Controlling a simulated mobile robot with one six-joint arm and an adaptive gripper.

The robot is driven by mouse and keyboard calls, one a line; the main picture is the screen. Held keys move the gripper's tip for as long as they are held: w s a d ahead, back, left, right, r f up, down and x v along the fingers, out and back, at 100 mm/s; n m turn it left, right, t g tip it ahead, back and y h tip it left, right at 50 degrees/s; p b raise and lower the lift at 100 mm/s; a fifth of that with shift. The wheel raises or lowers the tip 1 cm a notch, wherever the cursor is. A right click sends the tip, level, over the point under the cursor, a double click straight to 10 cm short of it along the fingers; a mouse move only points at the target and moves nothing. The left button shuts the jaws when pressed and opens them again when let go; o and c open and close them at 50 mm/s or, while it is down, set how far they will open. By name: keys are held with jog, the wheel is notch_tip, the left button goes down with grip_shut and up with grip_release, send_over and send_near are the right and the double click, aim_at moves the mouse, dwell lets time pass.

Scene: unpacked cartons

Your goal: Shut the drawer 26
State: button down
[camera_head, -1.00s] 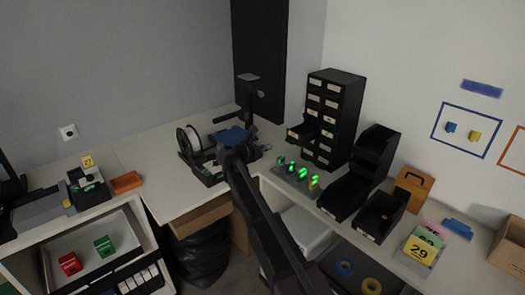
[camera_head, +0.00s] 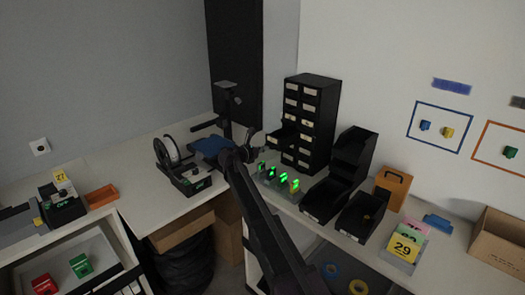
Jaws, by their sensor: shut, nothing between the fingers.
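The black drawer cabinet (camera_head: 319,92) stands against the wall at the right of the corner, with two columns of small pale-labelled drawers. One drawer (camera_head: 282,139) in its left column, low down, sticks out toward the left; the others look flush. Their label numbers are too small to read, so I cannot confirm which is 26. My arm reaches up from the bottom centre. My gripper (camera_head: 259,144) is shut and empty, just left of the front of the pulled-out drawer. Whether it touches the drawer I cannot tell.
Green-lit pieces (camera_head: 279,177) stand on the bench below the cabinet, close to my arm. Black open bins (camera_head: 327,199) stand to the right. A printer with a blue plate (camera_head: 207,147) and white spool (camera_head: 168,152) is at the left. An orange box (camera_head: 392,188) stands farther right.

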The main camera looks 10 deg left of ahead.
aim_at(281, 139)
jog(key=x, duration=0.3)
jog(key=r+x, duration=0.1)
jog(key=x, duration=0.3)
jog(key=r+x, duration=0.1)
jog(key=x, duration=0.3)
jog(key=shift+w+d, duration=0.1)
jog(key=shift+w, duration=0.25)
jog(key=shift+w+d+r, duration=0.15)
jog(key=shift+d, duration=0.05)
jog(key=shift+s+a+r, duration=0.15)
jog(key=shift+s+a, duration=0.2)
jog(key=shift+s, duration=0.25)
jog(key=p+v, duration=0.2)
jog(key=v, duration=1.1)
jog(key=shift+p, duration=0.4)
